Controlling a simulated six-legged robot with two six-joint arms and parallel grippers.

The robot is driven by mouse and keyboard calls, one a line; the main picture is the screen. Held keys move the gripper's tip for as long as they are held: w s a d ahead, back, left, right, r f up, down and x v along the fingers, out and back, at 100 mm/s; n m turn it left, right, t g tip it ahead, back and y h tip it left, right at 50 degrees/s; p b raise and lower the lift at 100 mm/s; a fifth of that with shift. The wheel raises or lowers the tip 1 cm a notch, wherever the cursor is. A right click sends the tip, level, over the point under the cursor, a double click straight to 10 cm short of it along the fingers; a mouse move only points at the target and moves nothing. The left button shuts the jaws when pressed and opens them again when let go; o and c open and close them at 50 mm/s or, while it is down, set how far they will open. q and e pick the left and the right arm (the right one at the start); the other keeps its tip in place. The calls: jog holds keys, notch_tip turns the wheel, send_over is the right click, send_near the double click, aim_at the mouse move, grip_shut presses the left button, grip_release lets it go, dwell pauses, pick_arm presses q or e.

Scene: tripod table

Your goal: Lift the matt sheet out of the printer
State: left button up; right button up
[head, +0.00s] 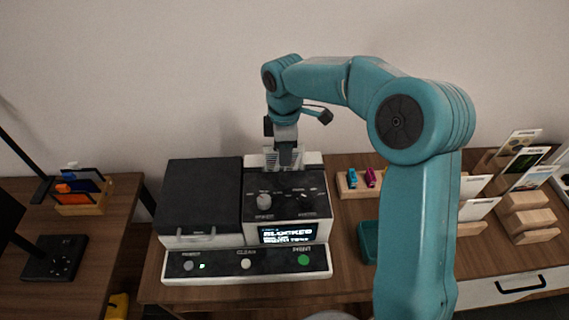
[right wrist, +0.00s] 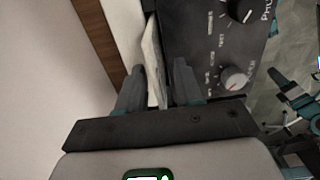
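The printer (head: 180,240) is a white and black box with a closed dark lid (head: 200,187) on its left and a panel with knobs on its right. Its screen (head: 287,234) reads "BLOCKED". My right gripper (head: 285,160) points down at the back of the panel side. In the right wrist view its two fingers (right wrist: 160,75) are apart, one on each side of a whitish sheet (right wrist: 153,60) standing at the printer's rear edge. A gap shows between the sheet and the right-hand finger. The sheet's lower part is hidden. My left gripper is out of view.
A wooden block with coloured pieces (head: 361,183) and a teal tray (head: 367,243) stand right of the printer. Wooden racks with cards (head: 527,205) are further right. A wooden organiser (head: 82,197) sits on the left table. The wall is close behind the printer.

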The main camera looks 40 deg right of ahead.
jog(key=shift+w+f, duration=0.25)
jog(key=shift+f, duration=0.15)
jog(key=shift+s+a+r, duration=0.1)
jog(key=shift+s+r, duration=0.05)
jog(key=shift+s, duration=0.05)
jog(key=c, duration=0.4)
grip_shut()
jog(key=shift+w, duration=0.15)
